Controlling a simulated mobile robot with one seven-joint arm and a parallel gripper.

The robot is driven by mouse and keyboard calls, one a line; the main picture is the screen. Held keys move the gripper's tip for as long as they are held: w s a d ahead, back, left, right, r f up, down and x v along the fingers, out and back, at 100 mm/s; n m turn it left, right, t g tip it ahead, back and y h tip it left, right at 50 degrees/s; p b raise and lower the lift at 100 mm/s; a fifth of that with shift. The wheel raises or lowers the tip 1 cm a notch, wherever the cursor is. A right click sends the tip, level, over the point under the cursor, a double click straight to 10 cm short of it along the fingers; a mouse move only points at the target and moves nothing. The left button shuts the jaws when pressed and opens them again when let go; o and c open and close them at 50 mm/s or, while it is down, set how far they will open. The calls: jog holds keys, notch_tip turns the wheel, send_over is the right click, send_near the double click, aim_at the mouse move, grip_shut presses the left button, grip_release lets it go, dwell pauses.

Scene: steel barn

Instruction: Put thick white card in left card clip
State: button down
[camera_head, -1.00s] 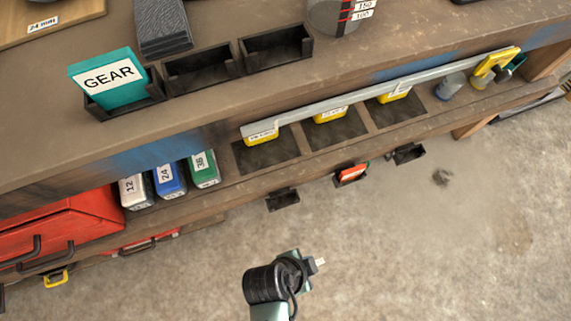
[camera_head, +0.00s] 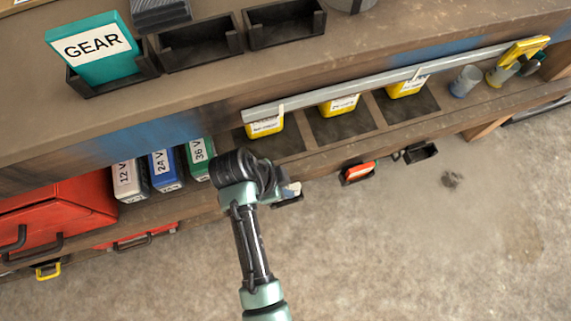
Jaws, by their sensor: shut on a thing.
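My gripper (camera_head: 284,190) is at the lower shelf's front edge, shut on a small pale piece, the thick white card (camera_head: 294,187). Only a bit of the card shows at the fingertips. The left card clip (camera_head: 290,202) is a dark holder on the shelf front, mostly hidden behind my gripper and the card. Gripper and card overlap the clip in this view; I cannot tell whether the card is inside it or touching it. The middle clip (camera_head: 357,179) holds a red-orange card (camera_head: 360,171). The right clip (camera_head: 421,154) looks empty.
Yellow boxes (camera_head: 341,106) stand behind a grey rail (camera_head: 320,93) above dark recesses. Battery packs (camera_head: 164,173) and a red toolbox (camera_head: 60,208) are to the left. A teal GEAR box (camera_head: 98,50) sits in a black bin above. The floor (camera_head: 400,250) in front is clear.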

jog(key=shift+w+f+b, duration=0.15)
jog(key=shift+f+b, duration=0.9)
jog(key=shift+f, duration=0.8)
jog(key=shift+r, duration=0.1)
jog(key=c, duration=1.1)
grip_release()
jog(key=shift+c, duration=0.2)
jog(key=p+v, duration=0.3)
jog(key=v, duration=0.4)
jog(key=shift+a+r, duration=0.15)
jog(key=shift+r, duration=0.15)
